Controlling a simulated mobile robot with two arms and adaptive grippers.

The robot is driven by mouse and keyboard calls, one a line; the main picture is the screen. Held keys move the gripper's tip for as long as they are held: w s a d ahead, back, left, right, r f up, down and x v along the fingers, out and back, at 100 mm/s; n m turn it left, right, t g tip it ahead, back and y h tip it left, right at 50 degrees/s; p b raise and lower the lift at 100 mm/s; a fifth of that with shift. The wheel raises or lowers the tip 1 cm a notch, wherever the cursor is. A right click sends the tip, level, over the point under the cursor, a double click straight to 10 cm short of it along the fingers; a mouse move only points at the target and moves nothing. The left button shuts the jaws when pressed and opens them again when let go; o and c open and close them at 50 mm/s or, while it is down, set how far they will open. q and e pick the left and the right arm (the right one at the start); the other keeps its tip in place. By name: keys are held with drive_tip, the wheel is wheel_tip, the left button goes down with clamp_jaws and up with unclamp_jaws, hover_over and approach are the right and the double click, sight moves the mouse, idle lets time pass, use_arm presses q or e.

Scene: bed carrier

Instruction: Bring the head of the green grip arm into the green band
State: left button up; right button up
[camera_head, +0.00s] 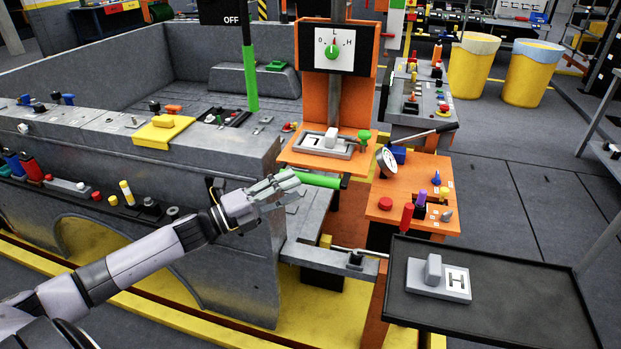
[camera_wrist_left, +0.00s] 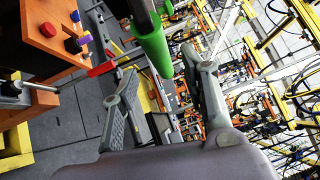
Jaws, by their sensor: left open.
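A green grip (camera_head: 318,179) sticks out level below the orange shelf, beside my left gripper (camera_head: 287,187). In the left wrist view the green grip (camera_wrist_left: 152,47) lies between the two open fingers (camera_wrist_left: 155,75); whether it is in reach in depth I cannot tell. I see no hold on it. A second green bar (camera_head: 250,78) hangs upright below the black OFF sign. Which arm carries the head is not clear. My right gripper is not in view.
An orange post carries a dial (camera_head: 333,50) and a shelf (camera_head: 299,155) with a grey block. An orange box (camera_head: 385,212) with knobs stands right of the grip. A black tray (camera_head: 500,300) with an H plate is at front right. Grey machine walls stand left.

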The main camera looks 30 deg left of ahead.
sight(304, 183)
use_arm(q)
drive_tip(key=shift+p+x, duration=0.55)
drive_tip(key=shift+x, duration=2.5)
drive_tip(key=shift+c, duration=0.5)
clamp_jaws()
